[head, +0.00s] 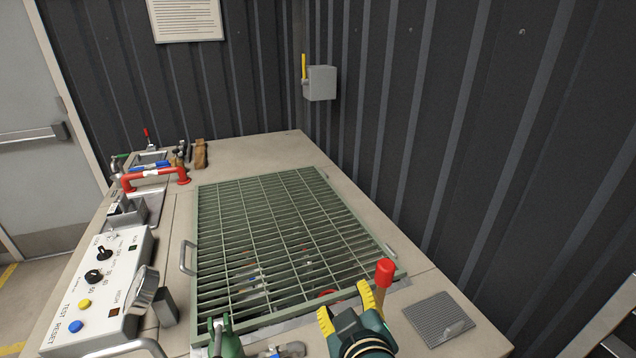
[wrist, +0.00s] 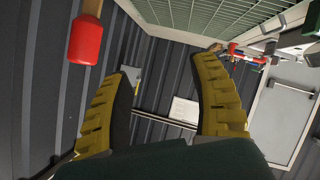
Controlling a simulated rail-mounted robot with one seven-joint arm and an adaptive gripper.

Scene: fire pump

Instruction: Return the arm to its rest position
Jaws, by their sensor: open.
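My gripper (head: 350,302) is at the bottom of the head view, above the near right part of the bench. Its two yellow ribbed fingers are spread apart with nothing between them; the wrist view also shows them open (wrist: 165,100). A red-tipped wooden handle (head: 384,273) stands upright just right of the fingers, apart from them as far as I can tell. It shows at the upper left of the wrist view (wrist: 85,40), outside the fingers. My arm's rest position is not marked in either view.
A green grating (head: 280,235) covers the middle of the bench. A control panel (head: 98,275) and a red pipe (head: 150,176) are at the left. A grey ribbed pad (head: 437,315) lies at the near right. A grey switch box (head: 320,83) is on the dark corrugated wall.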

